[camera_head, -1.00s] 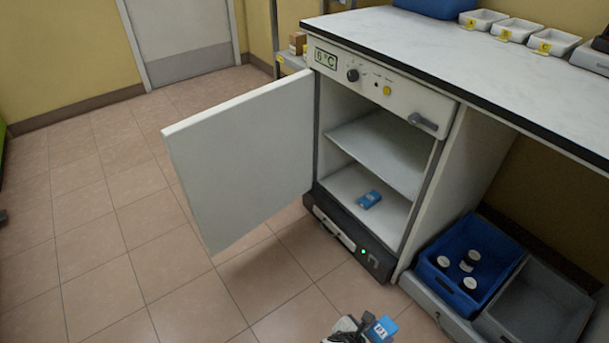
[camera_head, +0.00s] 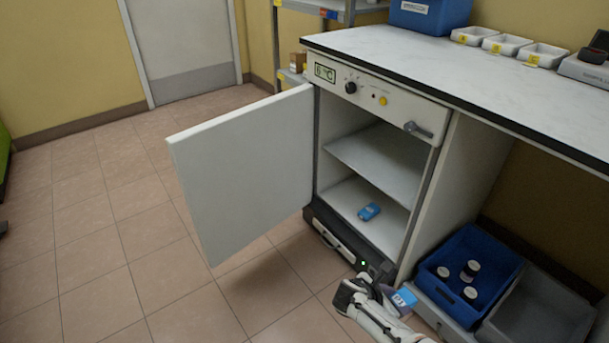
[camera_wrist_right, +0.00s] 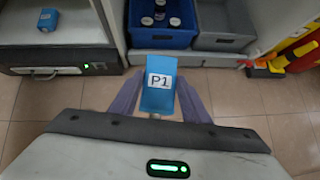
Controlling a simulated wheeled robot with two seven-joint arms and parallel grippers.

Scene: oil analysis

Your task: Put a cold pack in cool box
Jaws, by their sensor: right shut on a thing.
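My right gripper (camera_head: 385,292) is shut on a blue cold pack (camera_head: 403,299) in front of the open cooling cabinet. In the right wrist view the held pack (camera_wrist_right: 159,88) shows a white "P1" label between the two fingers (camera_wrist_right: 160,98). A second blue pack (camera_head: 369,211) lies on the cabinet's lower shelf (camera_head: 385,230), and it also shows in the right wrist view (camera_wrist_right: 48,19). A blue box with a white label (camera_head: 430,14) stands on the counter at the top; I cannot tell whether it is the cool box. My left gripper is not in view.
The cabinet door (camera_head: 243,170) stands wide open to the left. A blue crate (camera_head: 497,250) with several white-lidded bottles and a grey crate (camera_head: 540,310) are at lower right. White trays (camera_head: 507,44) stand on the counter (camera_head: 400,60).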

